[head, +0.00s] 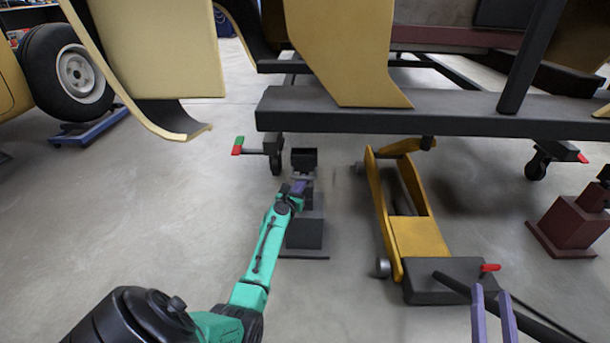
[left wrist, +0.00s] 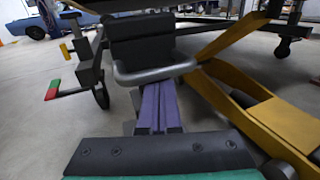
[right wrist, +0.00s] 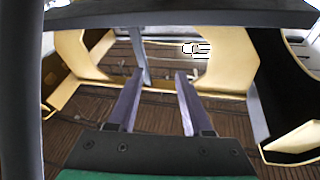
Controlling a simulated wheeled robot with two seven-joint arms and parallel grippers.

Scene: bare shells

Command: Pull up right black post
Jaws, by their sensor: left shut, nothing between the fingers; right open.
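A dark stand (head: 304,234) stands on the floor under the vehicle frame, with a black post top (head: 304,158) above it. In the left wrist view the black post top (left wrist: 140,42) carries a grey bar handle (left wrist: 155,72). My left gripper (head: 298,187) is shut and empty at this stand; its purple fingers (left wrist: 160,108) reach up to the handle, and contact is unclear. A dark red stand (head: 572,224) with a black post (head: 604,177) is at the right edge, partly cut off. My right gripper (head: 494,308) is open and empty; its fingers (right wrist: 160,105) show apart.
A yellow floor jack (head: 418,236) stands between the two stands, its dark handle (head: 452,284) near my right gripper. The dark frame beam (head: 430,115) hangs above. A yellow body panel (head: 160,50) is upper left.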

